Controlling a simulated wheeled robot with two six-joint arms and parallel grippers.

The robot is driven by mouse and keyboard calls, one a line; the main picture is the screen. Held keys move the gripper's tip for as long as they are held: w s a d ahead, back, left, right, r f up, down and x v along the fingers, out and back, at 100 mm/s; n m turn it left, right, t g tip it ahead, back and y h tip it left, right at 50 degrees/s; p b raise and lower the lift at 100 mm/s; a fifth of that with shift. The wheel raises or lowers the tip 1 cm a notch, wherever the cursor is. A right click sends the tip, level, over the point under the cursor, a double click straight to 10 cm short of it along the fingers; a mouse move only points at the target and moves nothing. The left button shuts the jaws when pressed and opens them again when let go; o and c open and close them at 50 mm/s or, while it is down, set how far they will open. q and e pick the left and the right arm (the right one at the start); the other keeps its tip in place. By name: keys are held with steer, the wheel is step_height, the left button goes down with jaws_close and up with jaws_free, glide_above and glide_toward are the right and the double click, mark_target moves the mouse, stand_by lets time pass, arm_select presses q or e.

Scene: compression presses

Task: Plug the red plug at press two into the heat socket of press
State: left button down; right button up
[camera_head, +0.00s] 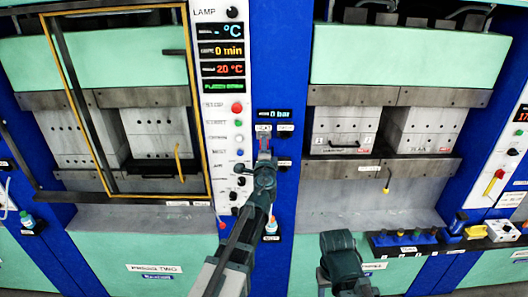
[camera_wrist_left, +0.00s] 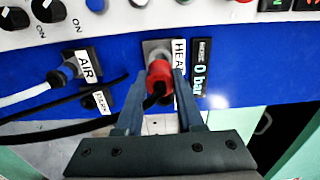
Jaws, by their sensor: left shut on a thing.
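My left gripper (camera_wrist_left: 157,92) is shut on the red plug (camera_wrist_left: 160,74), with one finger on each side of it. A dark cable shows at the plug's near end. The plug is in front of the grey plate of the heat socket (camera_wrist_left: 154,46), beside the HEAT label (camera_wrist_left: 179,52), and covers its lower part. I cannot tell whether the plug is inserted or only close in front. In the head view my left gripper (camera_head: 265,153) is at the blue post right of press two's control panel (camera_head: 224,95).
The AIR connector (camera_wrist_left: 70,70) with its white hose and a black cable lie left of the plug. The 0 bar display (camera_wrist_left: 200,68) is just right. Press two (camera_head: 110,130) is left of the post and another press (camera_head: 400,120) right, with a tool rack (camera_head: 405,240) below.

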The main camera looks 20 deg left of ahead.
arm_select(q)
steer(key=shift+w+a, duration=0.15)
steer(key=shift+w, duration=0.4)
steer(key=shift+x, duration=1.5)
stand_by(1.1)
steer(key=shift+c, duration=2.2)
jaws_free()
steer(key=shift+s, duration=0.1)
steer(key=v, duration=1.3)
steer(key=shift+s, duration=0.25)
